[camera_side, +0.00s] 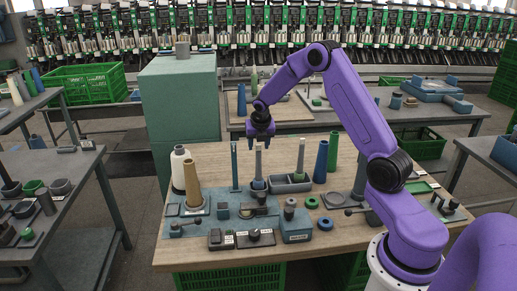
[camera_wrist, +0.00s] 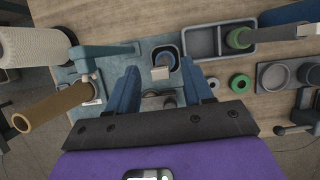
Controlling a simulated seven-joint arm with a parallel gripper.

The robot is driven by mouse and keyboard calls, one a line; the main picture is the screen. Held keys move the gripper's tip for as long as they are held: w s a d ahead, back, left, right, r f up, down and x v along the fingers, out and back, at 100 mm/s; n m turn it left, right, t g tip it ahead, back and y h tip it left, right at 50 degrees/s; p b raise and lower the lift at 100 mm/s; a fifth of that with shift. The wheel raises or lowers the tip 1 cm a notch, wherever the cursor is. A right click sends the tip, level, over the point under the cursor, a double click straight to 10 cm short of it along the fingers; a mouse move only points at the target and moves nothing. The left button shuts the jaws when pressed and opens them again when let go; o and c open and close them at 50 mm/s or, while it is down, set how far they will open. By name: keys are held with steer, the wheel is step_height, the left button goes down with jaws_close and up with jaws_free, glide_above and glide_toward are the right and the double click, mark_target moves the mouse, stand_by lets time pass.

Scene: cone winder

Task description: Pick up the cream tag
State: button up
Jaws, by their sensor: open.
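The cream tag (camera_side: 258,162) appears to be the slim pale upright piece standing in a blue cup (camera_side: 258,184) on the blue-grey fixture (camera_side: 216,230). In the wrist view its pale squared end (camera_wrist: 161,73) faces me, below the square dark-rimmed cup (camera_wrist: 166,48). My gripper (camera_side: 260,134) hangs just above the tag's top, pointing down. In the wrist view the two blue fingers of my gripper (camera_wrist: 159,68) are spread apart, one on each side of the tag's end. Nothing is held between them, and I see no contact with the tag.
A blue post (camera_side: 235,167) stands close left of the tag. A tan cone (camera_side: 192,185) and a white cone (camera_side: 179,170) stand further left. A grey divided tray (camera_side: 289,183) and a blue cone (camera_side: 321,162) are to the right. Green rings (camera_side: 312,203) lie nearby.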

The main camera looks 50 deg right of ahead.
mark_target(259, 145)
steer(key=c, duration=0.8)
steer(key=shift+r, duration=0.55)
step_height(259, 145, up, 2)
steer(key=shift+r, duration=0.1)
steer(key=s+a+r, duration=0.5)
steer(key=s+r, duration=0.7)
steer(key=s, duration=0.1)
steer(key=shift+r, duration=0.35)
